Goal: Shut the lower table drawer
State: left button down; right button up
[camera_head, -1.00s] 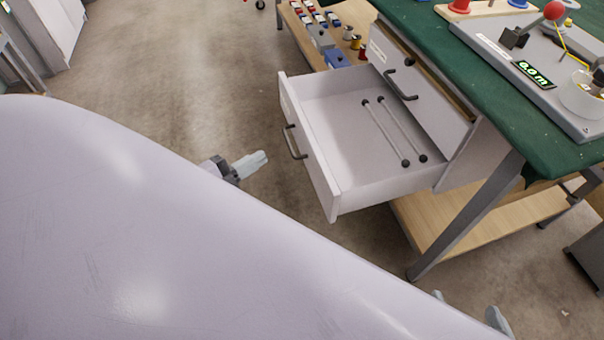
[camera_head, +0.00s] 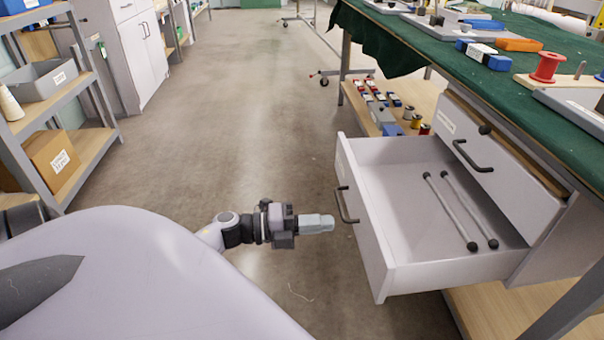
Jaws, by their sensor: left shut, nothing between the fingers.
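The lower table drawer (camera_head: 372,222) is pulled well out from the white cabinet under the table. Its front panel faces left and carries a dark handle (camera_head: 345,205). Two dark-ended rods (camera_head: 452,210) lie inside it. The upper drawer (camera_head: 500,170) above it is shut. My left gripper (camera_head: 330,223) is shut and empty, its fingertips pointing right at the drawer front, just left of the handle. A small gap seems to lie between fingertips and handle, though depth is hard to judge. My right gripper is out of view.
The green-covered table (camera_head: 490,85) stands at right, with spools and blocks on top. A low wooden shelf (camera_head: 425,97) under it holds small coloured items. A grey rack (camera_head: 88,165) with boxes stands at left. The floor (camera_head: 240,140) between is clear.

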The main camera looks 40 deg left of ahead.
aim_at(368, 220)
pick_arm(q)
jog(key=b+x, duration=0.1)
jog(key=x, duration=0.6)
jog(key=shift+w, duration=0.1)
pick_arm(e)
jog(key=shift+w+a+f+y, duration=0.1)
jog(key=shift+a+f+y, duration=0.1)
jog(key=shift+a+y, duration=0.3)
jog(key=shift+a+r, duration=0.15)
